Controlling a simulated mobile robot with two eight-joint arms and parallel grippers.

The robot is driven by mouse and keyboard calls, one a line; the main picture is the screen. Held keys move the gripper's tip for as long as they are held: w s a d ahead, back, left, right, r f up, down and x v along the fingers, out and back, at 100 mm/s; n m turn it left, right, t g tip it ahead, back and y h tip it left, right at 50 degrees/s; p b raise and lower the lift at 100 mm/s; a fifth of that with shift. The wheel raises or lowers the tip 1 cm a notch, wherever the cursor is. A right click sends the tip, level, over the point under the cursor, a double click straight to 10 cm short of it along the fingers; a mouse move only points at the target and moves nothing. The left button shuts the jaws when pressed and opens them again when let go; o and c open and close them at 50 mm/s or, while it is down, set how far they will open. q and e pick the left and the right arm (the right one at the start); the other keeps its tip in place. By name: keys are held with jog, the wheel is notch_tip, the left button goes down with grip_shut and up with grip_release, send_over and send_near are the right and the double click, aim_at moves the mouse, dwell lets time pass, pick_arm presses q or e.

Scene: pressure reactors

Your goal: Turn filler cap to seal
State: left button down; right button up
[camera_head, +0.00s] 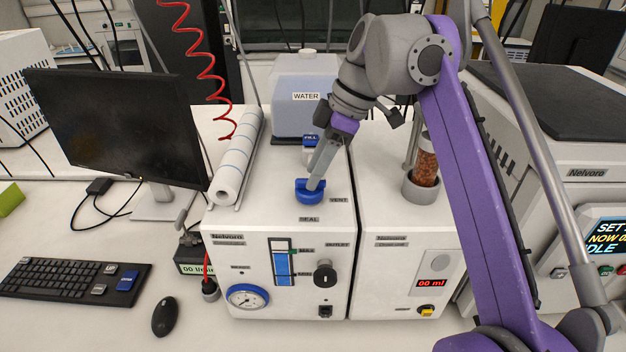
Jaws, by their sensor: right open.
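The blue filler cap (309,195) sits on top of the white left-hand unit, between a VENT label on its right and a SEAL label in front of it. My right gripper (314,184) reaches down from the upper right, with its fingertips at the cap's raised grip. It is open; the fingers overlap in this view, so I cannot tell whether they touch the cap. They hide part of the cap's top. My left gripper is not in view.
A WATER tank (305,112) stands behind the cap. A white paper roll (236,160) lies to the left, near the monitor (115,120). A holder with a jar of brown granules (425,165) stands on the right-hand unit. A red coiled hose (205,65) hangs at upper left.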

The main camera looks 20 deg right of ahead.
jog(key=shift+w+a+f, duration=0.15)
jog(key=shift+a+f, duration=0.15)
jog(key=shift+f, duration=0.35)
grip_shut()
